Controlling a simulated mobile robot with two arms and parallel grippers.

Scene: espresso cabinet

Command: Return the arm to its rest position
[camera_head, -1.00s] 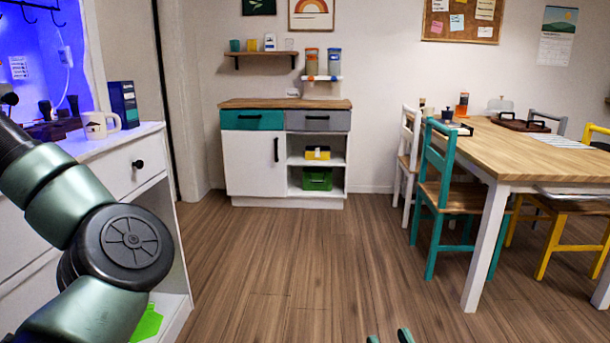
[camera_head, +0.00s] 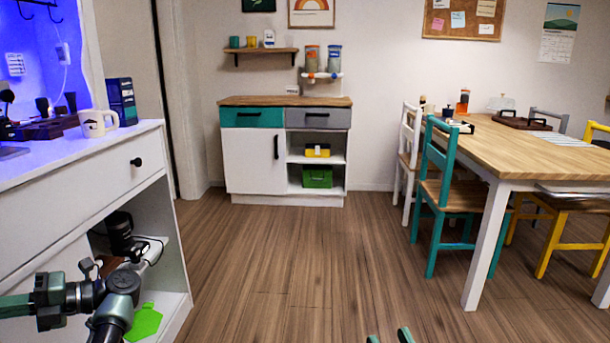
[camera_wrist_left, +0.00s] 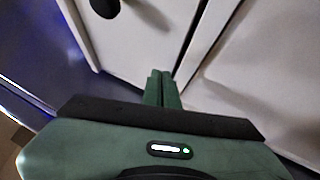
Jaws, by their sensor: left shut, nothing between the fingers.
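My left arm (camera_head: 90,295) is folded low at the left in the head view, in front of the white cabinet (camera_head: 85,205); which part there is its gripper is hard to tell. In the left wrist view my left gripper (camera_wrist_left: 161,88) has its two green fingers together with nothing between them. White cabinet fronts and a dark round knob (camera_wrist_left: 105,6) lie beyond the fingertips; contact cannot be told. My right gripper (camera_head: 390,337) shows only as two green fingertips apart at the bottom edge, with nothing seen between them.
A mug (camera_head: 98,123) and a dark box (camera_head: 121,101) stand on the cabinet top. A dark appliance (camera_head: 122,236) and a green item (camera_head: 144,322) are on its open shelves. The middle floor (camera_head: 300,255) is clear. A teal chair (camera_head: 447,190) and table (camera_head: 535,155) stand at right.

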